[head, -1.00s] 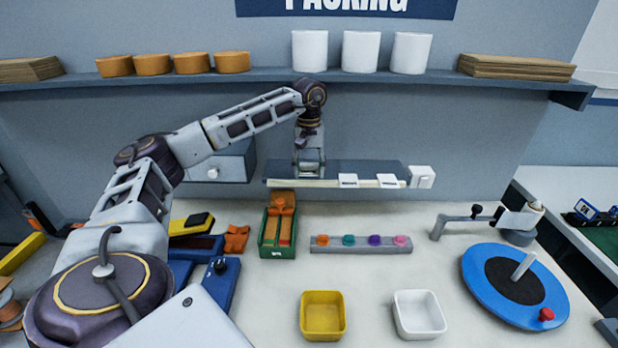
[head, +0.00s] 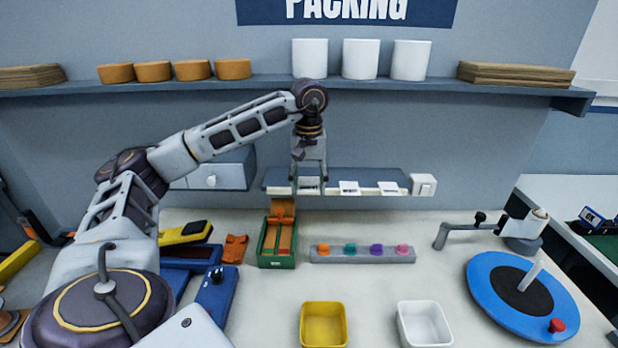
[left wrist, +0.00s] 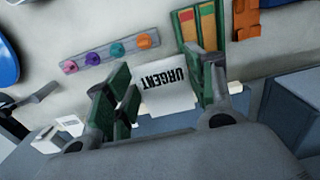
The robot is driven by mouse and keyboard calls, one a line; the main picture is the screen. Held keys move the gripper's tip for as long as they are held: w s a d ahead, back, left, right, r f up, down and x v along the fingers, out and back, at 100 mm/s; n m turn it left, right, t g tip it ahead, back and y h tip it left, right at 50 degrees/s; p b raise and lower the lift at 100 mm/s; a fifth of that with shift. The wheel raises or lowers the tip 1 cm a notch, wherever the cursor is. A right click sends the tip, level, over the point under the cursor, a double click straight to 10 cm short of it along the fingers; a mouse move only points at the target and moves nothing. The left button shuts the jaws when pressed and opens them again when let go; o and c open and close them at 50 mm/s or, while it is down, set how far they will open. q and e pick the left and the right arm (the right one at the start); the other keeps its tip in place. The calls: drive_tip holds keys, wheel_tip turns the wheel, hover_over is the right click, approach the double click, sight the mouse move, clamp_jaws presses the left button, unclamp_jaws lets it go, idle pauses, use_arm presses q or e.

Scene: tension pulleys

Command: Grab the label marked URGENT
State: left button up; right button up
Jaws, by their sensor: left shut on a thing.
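The white label marked URGENT (left wrist: 165,85) shows between the two green-padded fingers of my left gripper (left wrist: 162,98) in the left wrist view, its dark print readable upside down. In the head view the left gripper (head: 310,186) reaches down at the left part of the narrow grey label shelf (head: 330,176), its fingers on either side of the label (head: 309,183). It is shut on that label. Two more white labels, a middle one (head: 349,187) and a right one (head: 388,187), sit along the shelf's front. My right gripper is not in view.
A white box (head: 423,185) is at the shelf's right end. Below are a green tray (head: 277,262), a rack of coloured knobs (head: 362,257), a yellow bin (head: 323,325), a white bin (head: 425,325) and a blue turntable (head: 490,305). An upper shelf (head: 270,80) spans above the arm.

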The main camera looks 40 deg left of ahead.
use_arm(q)
drive_tip(key=s+d+b, duration=0.1)
drive_tip(key=s+d, duration=0.6)
drive_tip(key=s, duration=0.1)
drive_tip(key=shift+s+b, duration=0.15)
drive_tip(key=shift+b, duration=0.25)
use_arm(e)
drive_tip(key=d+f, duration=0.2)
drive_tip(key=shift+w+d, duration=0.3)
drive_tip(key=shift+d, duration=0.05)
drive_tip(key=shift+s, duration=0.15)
